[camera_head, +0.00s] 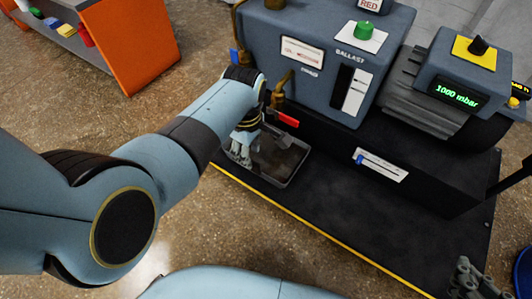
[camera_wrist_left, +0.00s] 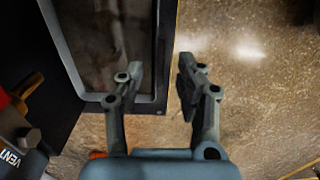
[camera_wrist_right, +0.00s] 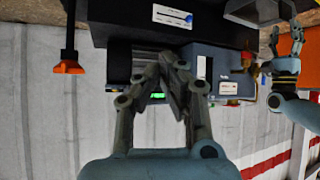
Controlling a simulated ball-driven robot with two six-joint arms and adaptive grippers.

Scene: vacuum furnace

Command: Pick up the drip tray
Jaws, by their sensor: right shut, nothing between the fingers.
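The drip tray (camera_head: 283,184) is a shallow dark rectangular tray on the black base plate, below the pump's brass tap. My left gripper (camera_head: 240,152) points down at the tray's left edge and hides part of it. In the left wrist view my left gripper (camera_wrist_left: 158,78) is open, and the rim of the tray (camera_wrist_left: 164,50) runs between its fingers, one finger over the inside and one outside. Contact cannot be told. My right gripper (camera_head: 468,282) is at the bottom right, away from the tray; in the right wrist view its fingers (camera_wrist_right: 173,72) are together and empty.
The grey-blue pump box (camera_head: 310,55) stands behind the tray. A red-handled valve (camera_head: 285,118) hangs close over the tray's back. A gauge reading 1000 mbar (camera_head: 458,92) is at right. An orange cart (camera_head: 130,40) stands far left. Floor left of the yellow edge is clear.

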